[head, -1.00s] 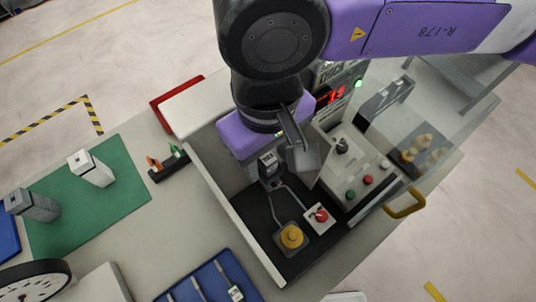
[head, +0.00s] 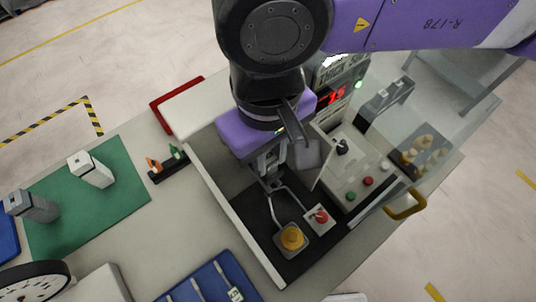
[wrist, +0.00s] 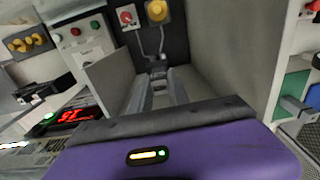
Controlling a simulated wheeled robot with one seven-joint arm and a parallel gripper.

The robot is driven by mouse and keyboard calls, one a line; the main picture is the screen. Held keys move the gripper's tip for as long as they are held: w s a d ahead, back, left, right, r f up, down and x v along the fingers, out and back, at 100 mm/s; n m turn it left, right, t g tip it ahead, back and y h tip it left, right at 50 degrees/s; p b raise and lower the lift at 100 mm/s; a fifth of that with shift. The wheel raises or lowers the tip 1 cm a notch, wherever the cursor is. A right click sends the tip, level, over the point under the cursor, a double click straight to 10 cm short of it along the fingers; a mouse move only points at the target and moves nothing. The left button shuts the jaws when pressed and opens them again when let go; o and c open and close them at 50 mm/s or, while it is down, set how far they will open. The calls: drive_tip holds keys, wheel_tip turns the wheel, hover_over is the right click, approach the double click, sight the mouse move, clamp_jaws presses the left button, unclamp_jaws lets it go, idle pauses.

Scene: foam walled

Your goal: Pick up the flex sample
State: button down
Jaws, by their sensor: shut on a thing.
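The flex sample, a small grey block (wrist: 158,75), shows between the fingertips in the wrist view. In the head view it is mostly hidden by the fingers. My gripper (head: 268,172) reaches down inside the grey-walled bay, and its two fingers (wrist: 158,86) are shut on the sample. I cannot tell whether the sample is touching the black floor.
The bay wall (head: 228,205) stands close on the left, and a pale panel (head: 327,160) stands close on the right. A yellow knob (head: 291,238) and a red button (head: 320,217) are on the bay floor. A control panel (head: 362,165) and clear door with yellow handle (head: 406,205) lie right.

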sight(268, 156)
wheel_tip(268, 156, up, 19)
drive_tip(key=b, duration=0.2)
drive_tip(key=shift+r, duration=0.1)
